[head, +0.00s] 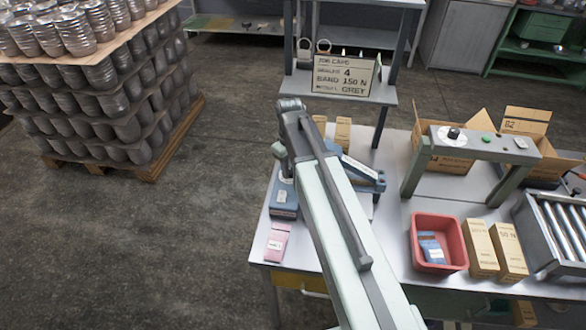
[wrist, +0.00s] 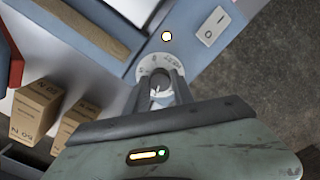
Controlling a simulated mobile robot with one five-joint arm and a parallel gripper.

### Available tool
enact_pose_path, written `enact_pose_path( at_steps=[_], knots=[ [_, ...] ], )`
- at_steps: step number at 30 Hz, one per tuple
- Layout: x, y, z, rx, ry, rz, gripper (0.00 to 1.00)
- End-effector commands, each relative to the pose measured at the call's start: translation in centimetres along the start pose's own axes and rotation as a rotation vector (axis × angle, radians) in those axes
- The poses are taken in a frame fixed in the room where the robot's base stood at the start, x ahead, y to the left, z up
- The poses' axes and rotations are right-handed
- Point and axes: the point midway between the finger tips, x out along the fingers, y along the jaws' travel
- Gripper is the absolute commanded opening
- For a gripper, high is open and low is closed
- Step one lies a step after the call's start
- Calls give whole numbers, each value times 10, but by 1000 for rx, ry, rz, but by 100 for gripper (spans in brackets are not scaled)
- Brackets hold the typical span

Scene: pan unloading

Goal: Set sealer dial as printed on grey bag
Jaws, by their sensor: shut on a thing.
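The blue sealer (head: 284,196) stands on the bench's left side, partly hidden behind my arm. In the wrist view its blue body (wrist: 188,50) carries a round pale dial (wrist: 147,63) with small marks around its rim, too small to read surely. My gripper (wrist: 160,93) is shut on the dial's knob, and its fingers hide part of the dial. I cannot make out a clearly grey bag. A pink bag (head: 276,242) lies at the bench's left edge, and a dark blue bag (head: 431,247) lies in a red bin (head: 453,259); their print is unreadable.
A job card (head: 344,77) on the shelf reads sealer 4, band 150 N and grey. Tan boxes (head: 507,251) stand right of the bin. Floor on the left is clear up to a loaded pallet (head: 135,165).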

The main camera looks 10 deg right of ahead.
Motion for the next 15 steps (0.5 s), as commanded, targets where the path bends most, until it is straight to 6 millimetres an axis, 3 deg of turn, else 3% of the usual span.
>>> enact_pose_path(
  at_steps=[15],
  knots=[
    [0, -2, 3, 489, -9, -3, 0]
  ],
)
